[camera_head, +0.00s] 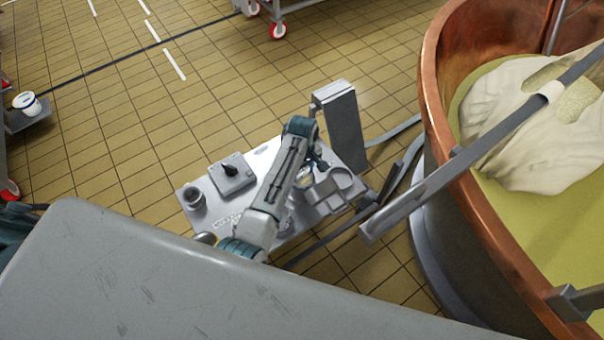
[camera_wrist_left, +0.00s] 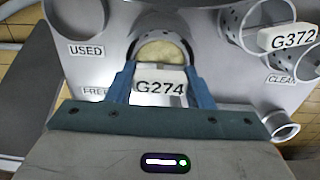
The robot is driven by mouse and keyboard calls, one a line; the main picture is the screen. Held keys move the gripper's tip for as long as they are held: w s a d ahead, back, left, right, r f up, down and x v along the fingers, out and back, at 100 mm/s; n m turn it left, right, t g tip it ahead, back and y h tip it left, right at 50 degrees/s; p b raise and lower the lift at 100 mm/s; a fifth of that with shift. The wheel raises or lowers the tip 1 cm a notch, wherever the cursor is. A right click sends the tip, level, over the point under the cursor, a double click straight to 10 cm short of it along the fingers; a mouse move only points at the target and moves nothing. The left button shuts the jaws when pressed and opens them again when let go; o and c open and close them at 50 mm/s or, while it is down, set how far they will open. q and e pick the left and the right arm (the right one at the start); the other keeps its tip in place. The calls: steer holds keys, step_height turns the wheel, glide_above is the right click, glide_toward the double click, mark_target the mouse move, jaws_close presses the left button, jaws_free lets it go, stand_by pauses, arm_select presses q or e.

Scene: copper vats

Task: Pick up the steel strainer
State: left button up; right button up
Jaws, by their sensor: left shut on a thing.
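My left gripper (camera_wrist_left: 160,78) is shut on the white tag marked G274 of a small steel strainer (camera_wrist_left: 178,41) with holes in its wall. Pale yellow stuff shows inside this strainer. In the head view my left gripper (camera_head: 316,165) points down at the steel tabletop (camera_head: 228,212), and the held strainer is partly hidden by it. I cannot tell whether it touches the tabletop. Another perforated steel strainer (camera_wrist_left: 238,20), with a tag marked G372, stands to the right by the word CLEAN. My right gripper is not in view.
A grey control box (camera_head: 232,176) and a dark-mouthed cup (camera_head: 194,197) stand on the left of the tabletop. A steel post (camera_head: 340,122) rises behind. A copper vat (camera_head: 432,90) with a long paddle (camera_head: 455,170) is close on the right.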

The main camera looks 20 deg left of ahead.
arm_select(q)
step_height(320, 180, up, 16)
steer(key=shift+p, duration=0.35)
step_height(320, 180, up, 10)
steer(key=p, duration=1.3)
steer(key=shift+r+p, duration=0.25)
steer(key=shift+p, duration=0.05)
stand_by(1.1)
stand_by(0.4)
